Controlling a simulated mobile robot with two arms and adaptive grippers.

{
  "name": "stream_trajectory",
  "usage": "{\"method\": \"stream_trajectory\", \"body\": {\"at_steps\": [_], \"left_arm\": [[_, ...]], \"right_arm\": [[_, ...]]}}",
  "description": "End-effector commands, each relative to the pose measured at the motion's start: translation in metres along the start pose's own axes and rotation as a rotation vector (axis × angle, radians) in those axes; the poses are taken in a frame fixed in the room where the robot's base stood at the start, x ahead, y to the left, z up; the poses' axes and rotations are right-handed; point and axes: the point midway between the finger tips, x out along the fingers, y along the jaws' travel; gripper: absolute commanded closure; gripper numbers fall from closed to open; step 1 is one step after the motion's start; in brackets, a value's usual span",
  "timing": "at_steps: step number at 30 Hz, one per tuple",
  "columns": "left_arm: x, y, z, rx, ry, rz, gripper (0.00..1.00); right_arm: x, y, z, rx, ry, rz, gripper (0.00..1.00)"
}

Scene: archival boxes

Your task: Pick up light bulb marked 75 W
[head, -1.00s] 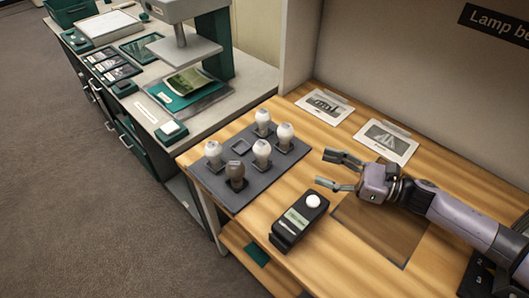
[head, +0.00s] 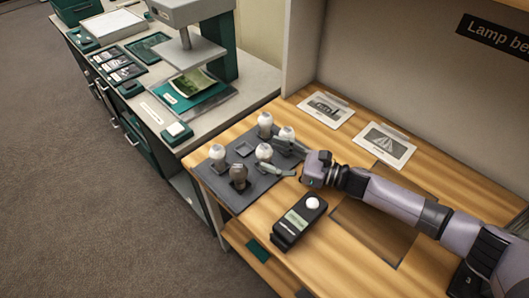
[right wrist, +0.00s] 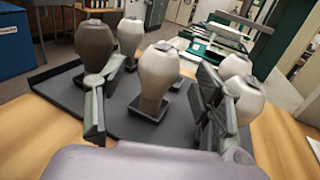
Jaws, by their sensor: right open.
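No wattage mark is readable on any bulb. My right gripper (head: 268,155) is open over the tray's right side. One white bulb (head: 264,151) stands in front of it; in the right wrist view this white bulb (right wrist: 157,75) shows between the two spread fingers, apart from both. Another white bulb (right wrist: 243,101) is partly hidden by the right finger. My left gripper is not in view.
A black meter (head: 299,222) with a white dome sits in front of my right arm. Two picture cards (head: 385,146) lie toward the back wall. White bulbs (head: 287,133) (head: 217,152) stand close around the gripper's space. One tray place (head: 243,150) is empty.

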Motion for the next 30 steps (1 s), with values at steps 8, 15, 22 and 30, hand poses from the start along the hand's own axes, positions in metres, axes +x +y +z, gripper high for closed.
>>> {"method": "stream_trajectory", "body": {"at_steps": [8,15,22,30], "left_arm": [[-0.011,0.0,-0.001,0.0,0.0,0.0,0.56],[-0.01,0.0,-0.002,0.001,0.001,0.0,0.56],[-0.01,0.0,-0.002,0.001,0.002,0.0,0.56],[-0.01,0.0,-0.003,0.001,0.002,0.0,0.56]], "right_arm": [[0.032,0.001,0.002,0.0,0.0,0.0,0.39],[0.032,0.001,0.001,0.0,0.0,0.0,0.4],[0.032,0.001,0.001,0.0,0.0,0.0,0.55],[0.031,0.001,0.001,0.0,0.0,0.0,0.73]]}}
